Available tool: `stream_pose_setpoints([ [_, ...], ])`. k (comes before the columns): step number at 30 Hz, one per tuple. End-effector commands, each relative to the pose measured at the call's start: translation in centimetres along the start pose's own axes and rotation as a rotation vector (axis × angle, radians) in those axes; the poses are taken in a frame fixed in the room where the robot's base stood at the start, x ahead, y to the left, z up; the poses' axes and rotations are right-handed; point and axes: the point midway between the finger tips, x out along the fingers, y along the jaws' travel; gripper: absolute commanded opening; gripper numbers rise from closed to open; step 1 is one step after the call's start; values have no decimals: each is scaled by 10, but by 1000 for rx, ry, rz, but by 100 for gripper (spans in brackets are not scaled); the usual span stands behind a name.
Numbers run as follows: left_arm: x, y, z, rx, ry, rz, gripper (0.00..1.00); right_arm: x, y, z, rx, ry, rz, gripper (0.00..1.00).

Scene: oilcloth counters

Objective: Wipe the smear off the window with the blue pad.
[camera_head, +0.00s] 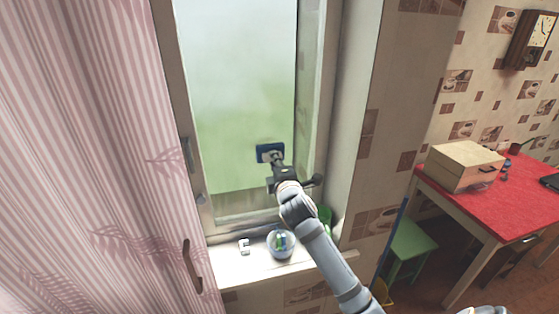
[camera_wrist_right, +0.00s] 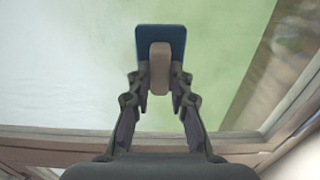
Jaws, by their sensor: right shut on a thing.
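The window (camera_head: 235,70) stands ahead, its pane hazy white above and green below. I cannot make out a distinct smear on it. The blue pad (camera_head: 263,152) is at the lower right part of the pane; it also shows in the right wrist view (camera_wrist_right: 178,36), with a light brown handle (camera_wrist_right: 159,68). My right gripper (camera_head: 277,165) is shut on this handle, with its fingers on both sides in the right wrist view (camera_wrist_right: 159,88). The pad lies flat toward the glass; whether it touches cannot be told. My left gripper is not in view.
A glass bowl (camera_head: 281,244) with coloured things and a small white object (camera_head: 244,246) stand on the sill (camera_head: 232,270) below. A pink striped curtain (camera_head: 90,130) hangs at left. A red table (camera_head: 510,205) with a wooden box (camera_head: 462,165) and a green stool (camera_head: 411,242) are at right.

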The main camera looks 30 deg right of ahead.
Motion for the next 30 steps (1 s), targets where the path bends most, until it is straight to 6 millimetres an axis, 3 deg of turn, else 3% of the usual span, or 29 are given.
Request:
stream_pose_setpoints([
  [6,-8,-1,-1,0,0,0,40,-1,2,-23,7,2,-1,0],
  [15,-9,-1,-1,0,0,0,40,-1,1,-31,2,1,0,0],
  [24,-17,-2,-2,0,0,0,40,1,1,-60,6,1,-2,0],
  [30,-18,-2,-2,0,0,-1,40,1,1,-66,1,1,1,0],
])
